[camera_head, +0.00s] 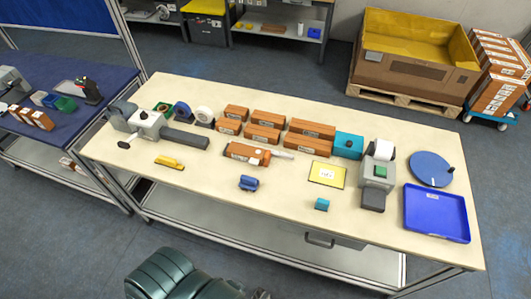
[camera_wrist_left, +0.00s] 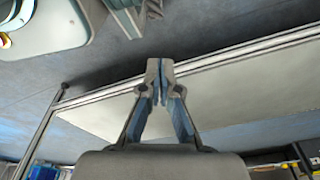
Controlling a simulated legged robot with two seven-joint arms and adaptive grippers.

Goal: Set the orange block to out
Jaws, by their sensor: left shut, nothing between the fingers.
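Several orange-brown labelled boxes stand in rows on the cream table (camera_head: 200,226) in the head view. Others include a back left box (camera_head: 237,111) and a right box (camera_head: 307,145). I cannot tell which is the orange block, and no marking "out" is readable. My left gripper (camera_wrist_left: 161,66) is shut and empty in the left wrist view, with a table frame and floor behind it. My right gripper is not in view.
A grey device with a paper roll (camera_head: 377,171), a blue tray (camera_head: 436,214) and a round blue disc (camera_head: 430,168) stand at the right. A yellow labelled card (camera_head: 327,174) and small blue items lie in front. The table's front left is mostly clear.

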